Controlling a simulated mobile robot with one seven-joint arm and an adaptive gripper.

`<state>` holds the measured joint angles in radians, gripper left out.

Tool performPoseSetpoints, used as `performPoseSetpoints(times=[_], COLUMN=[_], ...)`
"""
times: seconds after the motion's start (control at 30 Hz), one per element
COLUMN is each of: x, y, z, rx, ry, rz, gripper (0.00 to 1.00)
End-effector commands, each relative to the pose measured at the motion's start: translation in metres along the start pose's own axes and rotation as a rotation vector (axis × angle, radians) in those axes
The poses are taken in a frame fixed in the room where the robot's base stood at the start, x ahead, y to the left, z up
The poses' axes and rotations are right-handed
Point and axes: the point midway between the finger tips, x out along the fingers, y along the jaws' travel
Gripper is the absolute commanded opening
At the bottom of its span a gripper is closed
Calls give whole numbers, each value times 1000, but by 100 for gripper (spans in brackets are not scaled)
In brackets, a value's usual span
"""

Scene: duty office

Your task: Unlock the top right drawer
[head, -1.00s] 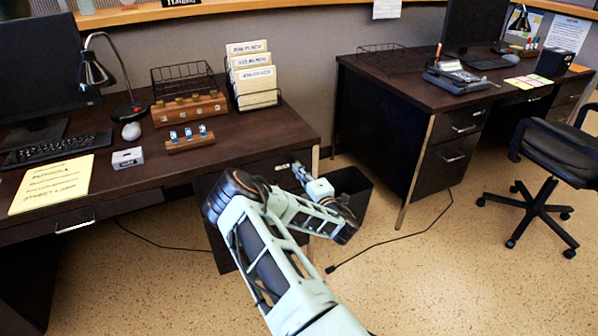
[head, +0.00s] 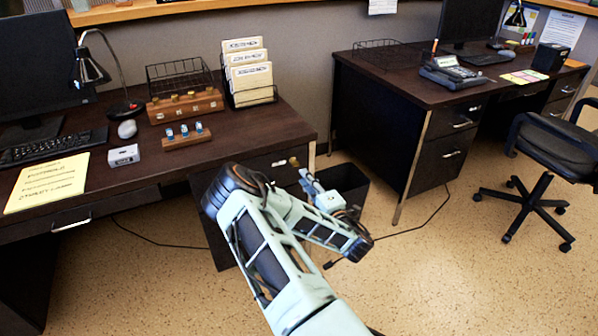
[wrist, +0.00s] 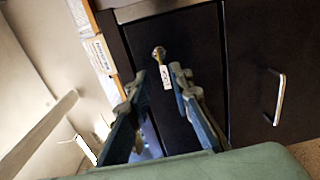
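The top right drawer (head: 255,168) is the dark upper front at the right end of the near desk and looks closed. A key (wrist: 158,53) with a white tag (wrist: 165,77) is at the lock on a dark front in the wrist view; whether it is turned cannot be told. In the head view a small brass piece (head: 293,161) and a pale piece (head: 279,163) show on the drawer front. My gripper (head: 308,180) is just in front and to the right of them. Its fingers (wrist: 157,90) are apart and empty, with the key and tag beyond the gap.
A silver handle (wrist: 278,96) is on a dark front at the right of the wrist view. Wooden key blocks (head: 186,107) and a folder rack (head: 252,97) stand on the desktop.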

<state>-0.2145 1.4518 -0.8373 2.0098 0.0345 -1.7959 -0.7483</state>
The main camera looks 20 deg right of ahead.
Motion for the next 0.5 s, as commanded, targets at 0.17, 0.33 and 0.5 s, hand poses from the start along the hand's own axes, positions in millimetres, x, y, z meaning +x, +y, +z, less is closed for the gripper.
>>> performPoseSetpoints(times=[0.17,0.33,0.5], x=[-31,-44,-46], y=[-1,0,0], z=[0,0,0], rx=[0,0,0], ry=[-2,0,0], rz=[-2,0,0], gripper=[20,20,20])
